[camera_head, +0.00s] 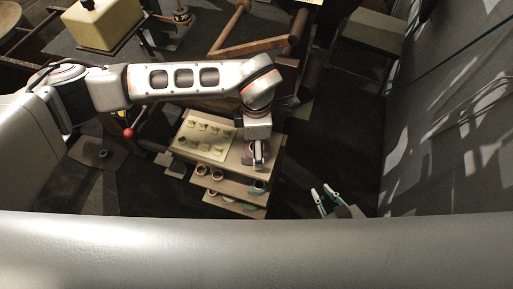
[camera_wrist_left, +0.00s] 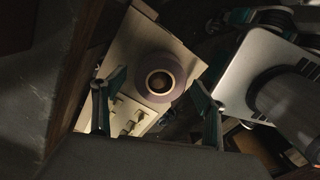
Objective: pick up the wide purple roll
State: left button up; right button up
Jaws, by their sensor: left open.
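The wide purple roll (camera_wrist_left: 160,57) stands out in the left wrist view as a ring with a pale core and dark centre, on a cream surface. My left gripper (camera_wrist_left: 157,81) is open, with one finger on each side of the roll; I cannot tell whether they touch it. In the head view my left gripper (camera_head: 259,163) points down at the right end of the table, and it mostly hides the roll. My right gripper (camera_head: 321,192) is open and empty, right of the table and apart from it.
A cream board (camera_head: 205,136) with several small pieces lies on the table, left of my left gripper. Stepped shelves (camera_head: 229,197) in front hold several other rolls. A wooden frame (camera_head: 250,47) stands behind. Dark floor lies free at right.

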pick_arm(q)
jog(key=shift+d+f, duration=0.1)
jog(key=shift+f, duration=0.55)
jog(key=c, duration=1.2)
jog(key=shift+c, duration=0.2)
jog(key=shift+r, duration=0.1)
notch_tip(320, 180, up, 20)
jog(key=p, duration=0.1)
jog(key=w+a+f+m, duration=0.1)
jog(key=w+a+m, duration=0.1)
jog(key=a+m, duration=1.7)
jog(key=shift+w+a+f+p, duration=0.15)
jog(key=shift+w+a+p, duration=0.2)
jog(key=shift+a, duration=2.45)
